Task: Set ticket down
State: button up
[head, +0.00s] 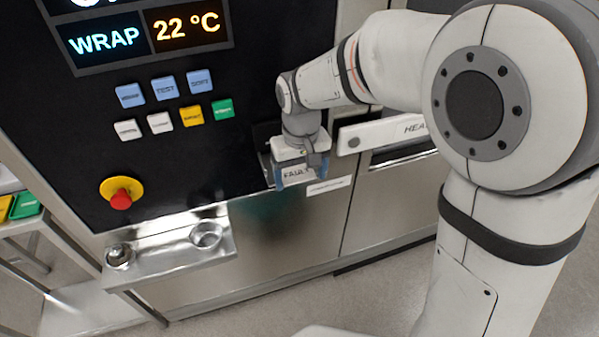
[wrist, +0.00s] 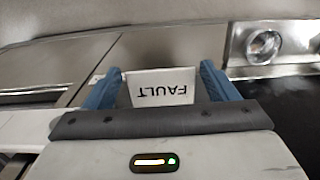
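The ticket is a white card marked FAULT (head: 295,174). In the head view it sits between the blue fingers of my gripper (head: 297,180), low on the black panel. In the wrist view the ticket (wrist: 160,87) reads upside down, with one blue finger of my gripper (wrist: 162,76) at each side edge. The fingers look closed on its sides, though the exact contact is hard to make out. A dark holder (head: 266,160) shows partly behind the gripper, mostly hidden. Whether the ticket rests on it cannot be told.
A white label strip (head: 329,186) lies just below right of the gripper. A steel shelf (head: 165,262) with a round cup (head: 206,234) is at lower left. A red emergency button (head: 121,198) and several coloured buttons (head: 192,115) are on the panel. A white bar handle (head: 385,132) is right.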

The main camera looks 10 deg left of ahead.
jog(key=shift+o, duration=1)
jog(key=shift+r, duration=0.2)
notch_tip(320, 180, up, 8)
jog(key=shift+b, duration=0.3)
